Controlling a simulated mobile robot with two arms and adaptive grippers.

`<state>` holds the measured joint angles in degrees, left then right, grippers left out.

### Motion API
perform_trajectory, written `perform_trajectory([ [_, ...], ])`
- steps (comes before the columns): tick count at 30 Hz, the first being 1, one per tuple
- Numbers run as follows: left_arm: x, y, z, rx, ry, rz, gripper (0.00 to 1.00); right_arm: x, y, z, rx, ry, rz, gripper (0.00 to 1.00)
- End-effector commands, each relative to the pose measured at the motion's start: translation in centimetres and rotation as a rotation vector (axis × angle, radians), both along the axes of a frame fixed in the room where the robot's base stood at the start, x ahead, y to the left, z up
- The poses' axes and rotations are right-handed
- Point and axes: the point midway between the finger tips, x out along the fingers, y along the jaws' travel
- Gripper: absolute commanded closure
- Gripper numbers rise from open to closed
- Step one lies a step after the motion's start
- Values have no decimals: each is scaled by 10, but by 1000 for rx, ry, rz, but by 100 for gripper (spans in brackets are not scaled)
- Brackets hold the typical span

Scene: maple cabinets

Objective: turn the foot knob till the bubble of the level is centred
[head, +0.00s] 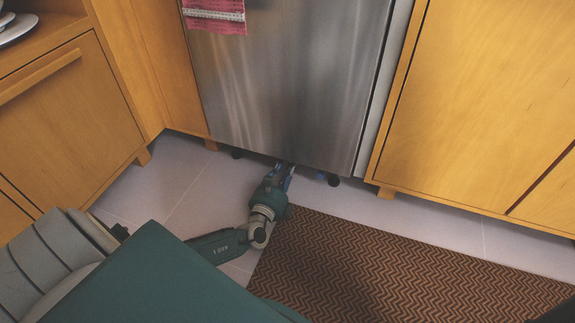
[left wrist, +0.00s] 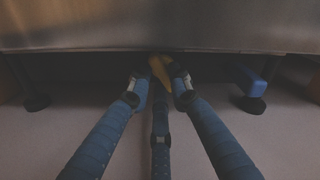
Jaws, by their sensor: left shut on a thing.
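The steel appliance (head: 285,80) stands between maple cabinets. My left gripper (head: 288,172) reaches low under its front edge. In the left wrist view, my left gripper (left wrist: 160,82) is shut on a yellow knob (left wrist: 160,68) beneath the appliance's lower edge; the fingers hide part of it. A blue bar (left wrist: 254,84), perhaps the level, sits under the appliance to the right of the knob; its blue end also shows in the head view (head: 321,176). No bubble can be made out. My right gripper is not in view.
Black feet (left wrist: 36,101) (left wrist: 251,104) stand left and right of the knob under the appliance. A brown zigzag mat (head: 400,265) lies on the pale tiled floor. A red-and-white towel (head: 215,14) hangs on the appliance front. The floor at left is clear.

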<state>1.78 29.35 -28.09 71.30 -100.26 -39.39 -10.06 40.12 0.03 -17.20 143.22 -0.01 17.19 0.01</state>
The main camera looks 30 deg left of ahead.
Motion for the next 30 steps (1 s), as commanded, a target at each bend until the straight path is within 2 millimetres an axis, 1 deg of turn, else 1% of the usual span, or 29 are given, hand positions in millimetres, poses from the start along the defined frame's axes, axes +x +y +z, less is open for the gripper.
perform_trajectory([
  [7,-1,-1,-2,-1,3,-1,100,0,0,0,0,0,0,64],
  [8,-1,-1,-2,-1,3,-1,75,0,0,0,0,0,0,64],
  [9,-1,-1,-2,-1,3,-1,67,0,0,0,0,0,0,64],
  [10,-1,-1,-2,-1,3,-1,61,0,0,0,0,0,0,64],
  [18,-1,0,-1,-1,1,-1,61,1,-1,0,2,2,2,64],
  [22,-8,-2,-2,-1,2,0,61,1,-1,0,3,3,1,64],
  [26,-28,-7,-2,-2,4,-2,61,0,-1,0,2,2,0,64],
  [30,-58,-14,-2,-1,5,-2,61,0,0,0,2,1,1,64],
])
